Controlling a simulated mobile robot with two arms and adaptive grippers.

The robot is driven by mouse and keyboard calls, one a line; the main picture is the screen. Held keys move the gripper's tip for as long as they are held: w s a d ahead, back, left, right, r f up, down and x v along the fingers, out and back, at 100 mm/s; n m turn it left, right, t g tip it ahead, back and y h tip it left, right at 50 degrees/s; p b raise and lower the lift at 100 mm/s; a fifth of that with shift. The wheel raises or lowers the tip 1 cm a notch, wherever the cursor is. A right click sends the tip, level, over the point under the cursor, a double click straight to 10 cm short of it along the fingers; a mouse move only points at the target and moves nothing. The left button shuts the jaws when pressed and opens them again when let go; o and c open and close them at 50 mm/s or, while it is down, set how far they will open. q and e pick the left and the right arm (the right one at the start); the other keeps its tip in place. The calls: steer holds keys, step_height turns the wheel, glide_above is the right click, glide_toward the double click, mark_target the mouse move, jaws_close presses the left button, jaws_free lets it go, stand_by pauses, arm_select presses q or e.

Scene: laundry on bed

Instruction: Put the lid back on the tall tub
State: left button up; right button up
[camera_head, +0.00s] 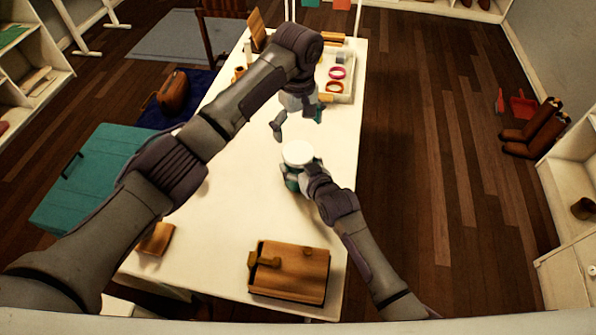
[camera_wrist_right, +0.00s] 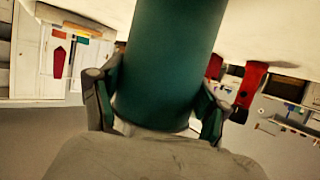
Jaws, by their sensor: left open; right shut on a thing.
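The tall tub (camera_wrist_right: 168,60) is a dark green cylinder in the right wrist view, running out of the top of the frame. My right gripper (camera_wrist_right: 158,105) is shut on it, one finger on each side. In the head view the right gripper (camera_head: 302,180) holds the tub over the white table, and its green side is mostly hidden. A round white lid (camera_head: 298,153) shows at the tub's top; I cannot tell whether it is fully seated. My left gripper (camera_head: 298,121) is open, just beyond and above the white lid, with nothing seen between its fingers.
The white table (camera_head: 235,205) has bare room left of the tub. A brown wooden box (camera_head: 289,272) lies at the near end. A tray with pink and orange rings (camera_head: 337,80) is at the far right side. A teal chest (camera_head: 90,178) stands left of the table.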

mark_target(298, 152)
steer(key=c, duration=0.8)
jaws_close()
arm_select(q)
steer(key=m, duration=0.5)
steer(key=shift+w+r, duration=0.1)
steer(key=m, duration=0.4)
steer(key=shift+f, duration=4.1)
steer(key=shift+c, duration=0.3)
